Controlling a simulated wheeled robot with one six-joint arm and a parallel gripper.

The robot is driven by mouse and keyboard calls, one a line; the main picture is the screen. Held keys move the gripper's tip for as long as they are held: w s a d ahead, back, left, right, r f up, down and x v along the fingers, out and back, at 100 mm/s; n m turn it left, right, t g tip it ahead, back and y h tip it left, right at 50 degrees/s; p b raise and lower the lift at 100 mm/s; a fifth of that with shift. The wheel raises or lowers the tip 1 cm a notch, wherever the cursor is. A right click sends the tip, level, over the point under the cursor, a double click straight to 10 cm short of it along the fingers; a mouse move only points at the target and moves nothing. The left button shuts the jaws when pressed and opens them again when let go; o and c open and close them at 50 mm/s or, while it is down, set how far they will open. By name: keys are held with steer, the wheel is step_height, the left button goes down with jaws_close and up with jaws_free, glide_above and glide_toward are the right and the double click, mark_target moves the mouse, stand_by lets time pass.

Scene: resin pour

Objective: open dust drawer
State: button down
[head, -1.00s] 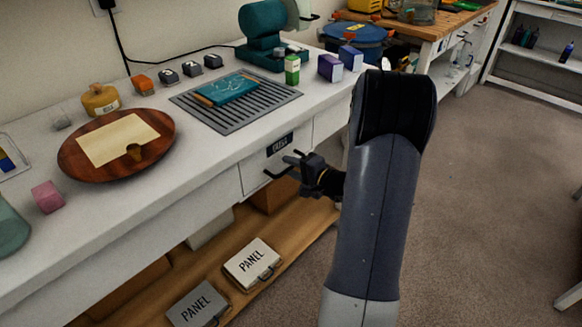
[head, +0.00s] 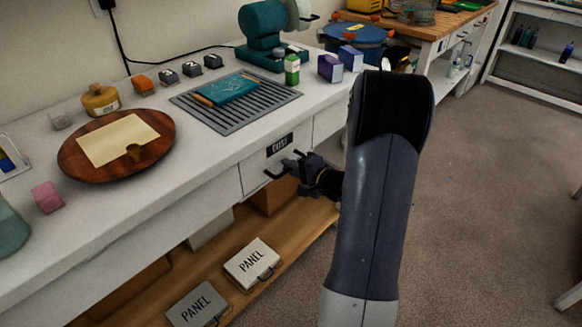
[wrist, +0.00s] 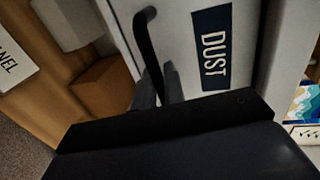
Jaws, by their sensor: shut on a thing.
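The dust drawer (head: 257,174) is a white front under the bench top, with a dark label reading DUST in the wrist view (wrist: 211,48). It looks closed, flush with the bench front. Its dark bar handle (head: 277,173) also shows in the wrist view (wrist: 147,38). My gripper (head: 292,165) is at the right part of the handle in the head view. In the wrist view the gripper fingers (wrist: 159,88) are shut on the handle, near its lower end there. The exact contact is partly hidden by the gripper body.
The white bench top (head: 215,150) holds a wooden plate (head: 75,170), a slatted grey grille (head: 240,123) and several small boxes. Open floor (head: 480,200) lies to the right.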

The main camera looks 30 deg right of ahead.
steer(key=f+b+v, duration=0.2)
steer(key=b+v, duration=0.1)
steer(key=v, duration=0.7)
steer(key=s+f+b+v, duration=0.1)
steer(key=b+v, duration=0.3)
steer(key=v, duration=0.7)
steer(key=shift+s+f, duration=0.25)
steer(key=shift+f, duration=0.5)
steer(key=shift+d, duration=0.2)
steer(key=c, duration=1.6)
jaws_free()
steer(key=shift+o, duration=0.2)
steer(key=p+v, duration=0.2)
steer(key=v, duration=0.9)
steer(key=shift+w+a, duration=0.1)
